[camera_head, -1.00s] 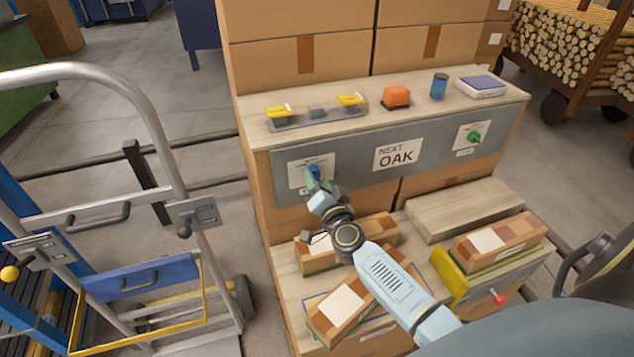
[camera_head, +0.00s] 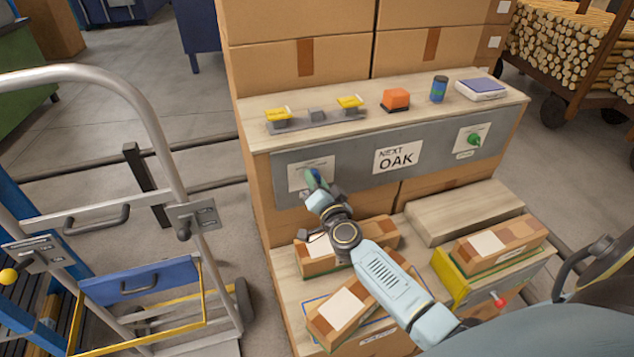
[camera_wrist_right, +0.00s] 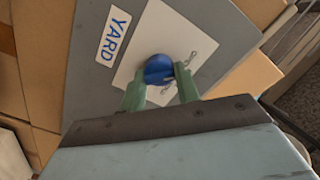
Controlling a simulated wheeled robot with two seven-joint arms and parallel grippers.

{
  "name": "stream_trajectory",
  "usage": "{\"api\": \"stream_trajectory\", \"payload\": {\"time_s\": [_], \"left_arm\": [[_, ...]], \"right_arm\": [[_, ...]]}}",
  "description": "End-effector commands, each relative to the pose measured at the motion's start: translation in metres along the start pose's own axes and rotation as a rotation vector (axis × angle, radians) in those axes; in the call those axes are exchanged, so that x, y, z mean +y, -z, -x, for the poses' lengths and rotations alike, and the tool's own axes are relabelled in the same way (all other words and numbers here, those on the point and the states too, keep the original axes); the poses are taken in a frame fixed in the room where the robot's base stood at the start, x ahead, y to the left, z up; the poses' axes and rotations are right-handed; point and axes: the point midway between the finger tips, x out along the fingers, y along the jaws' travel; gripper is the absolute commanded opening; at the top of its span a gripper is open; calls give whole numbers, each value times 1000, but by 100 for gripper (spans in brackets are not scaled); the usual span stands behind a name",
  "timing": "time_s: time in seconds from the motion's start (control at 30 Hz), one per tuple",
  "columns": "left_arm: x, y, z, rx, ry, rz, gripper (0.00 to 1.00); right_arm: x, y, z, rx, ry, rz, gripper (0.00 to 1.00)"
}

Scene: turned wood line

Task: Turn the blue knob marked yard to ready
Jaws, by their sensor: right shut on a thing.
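The blue knob (camera_wrist_right: 159,69) sits on a white plate (camera_wrist_right: 158,38) on the grey panel, with a YARD label (camera_wrist_right: 114,37) beside it in the right wrist view. My right gripper (camera_wrist_right: 160,82) is shut on the knob, one green finger on each side. In the head view my right gripper (camera_head: 317,182) covers most of the knob at the panel's left end. The plate's small markings are too blurred to read. My left gripper is not in view.
The grey panel (camera_head: 345,165) also bears a NEXT OAK sign (camera_head: 397,154) and a green knob (camera_head: 474,140). A hand truck (camera_head: 165,125) stands at left.

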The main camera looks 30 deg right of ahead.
Motion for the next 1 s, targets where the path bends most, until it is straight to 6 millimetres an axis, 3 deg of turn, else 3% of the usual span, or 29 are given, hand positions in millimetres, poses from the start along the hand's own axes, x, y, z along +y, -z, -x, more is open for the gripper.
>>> {"api": "stream_trajectory", "payload": {"time_s": [0.27, 1.0], "left_arm": [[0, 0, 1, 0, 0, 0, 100], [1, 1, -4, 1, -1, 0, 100]], "right_arm": [[0, -1, 0, 0, -1, -121, 9], [2, -1, 0, 0, -1, -677, 9]]}}
